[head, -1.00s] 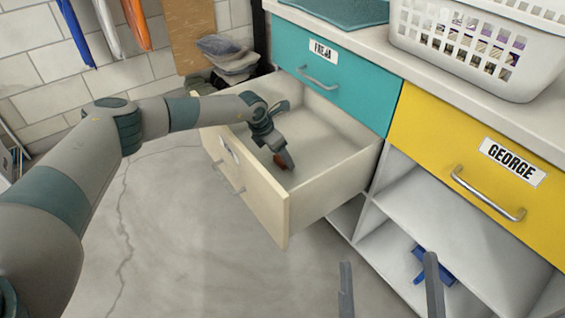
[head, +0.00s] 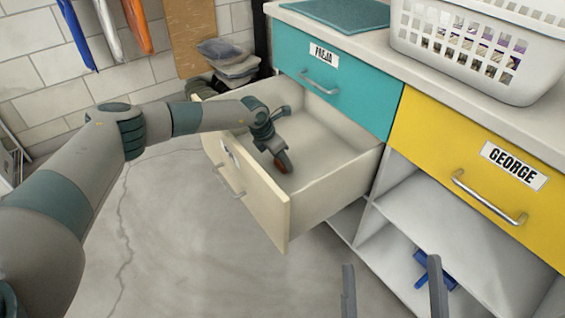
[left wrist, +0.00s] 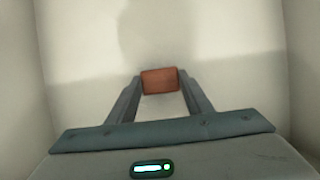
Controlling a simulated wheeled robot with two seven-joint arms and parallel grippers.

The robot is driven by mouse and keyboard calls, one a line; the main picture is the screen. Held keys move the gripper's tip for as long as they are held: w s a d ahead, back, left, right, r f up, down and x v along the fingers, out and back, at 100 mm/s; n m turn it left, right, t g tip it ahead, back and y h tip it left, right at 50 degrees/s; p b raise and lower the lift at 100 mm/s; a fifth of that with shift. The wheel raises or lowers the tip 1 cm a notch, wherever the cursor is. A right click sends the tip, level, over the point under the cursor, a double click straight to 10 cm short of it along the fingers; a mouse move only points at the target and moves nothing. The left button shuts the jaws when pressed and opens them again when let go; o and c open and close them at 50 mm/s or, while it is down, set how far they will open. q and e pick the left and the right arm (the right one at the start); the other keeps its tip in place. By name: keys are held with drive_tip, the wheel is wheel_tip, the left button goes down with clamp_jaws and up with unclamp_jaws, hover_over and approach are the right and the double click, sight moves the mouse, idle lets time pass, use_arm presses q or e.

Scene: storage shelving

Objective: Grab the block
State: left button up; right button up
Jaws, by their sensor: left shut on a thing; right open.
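A small reddish-brown block (left wrist: 160,81) is between the fingertips of my left gripper (left wrist: 159,84) in the left wrist view. The gripper is shut on it. In the head view my left gripper (head: 281,161) reaches down inside the open cream drawer (head: 262,206), and only part of the block (head: 282,167) shows at its fingertips. I cannot tell whether the block touches the drawer floor. My right gripper (head: 394,290) is open and empty at the bottom of the head view, in front of the lower shelves.
A teal drawer (head: 345,87) labelled FREJA and a yellow drawer (head: 440,140) labelled GEORGE are shut. A white basket (head: 480,75) stands on the counter. A blue object (head: 420,258) lies on a lower shelf behind my right gripper. The open drawer's walls surround my left gripper.

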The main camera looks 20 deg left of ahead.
use_arm(q)
drive_tip(key=shift+r, duration=0.1)
drive_tip(key=shift+r, duration=0.5)
drive_tip(key=r, duration=0.1)
drive_tip(key=r+p, duration=0.1)
drive_tip(key=r, duration=0.1)
drive_tip(key=shift+d+r, duration=0.2)
drive_tip(key=shift+r, duration=0.05)
drive_tip(key=d+r+p, duration=0.1)
drive_tip(key=d+r, duration=0.5)
drive_tip(key=d, duration=0.5)
drive_tip(key=shift+s+d+r, duration=0.15)
drive_tip(key=shift+s+r, duration=0.05)
drive_tip(key=shift+s, duration=0.25)
use_arm(e)
drive_tip(key=w+f+g+h, duration=0.1)
drive_tip(key=w+f+g, duration=0.2)
drive_tip(key=f, duration=0.4)
drive_tip(key=shift+a+f+g, duration=0.2)
drive_tip(key=shift+a+g, duration=0.1)
drive_tip(key=shift+g, duration=0.6)
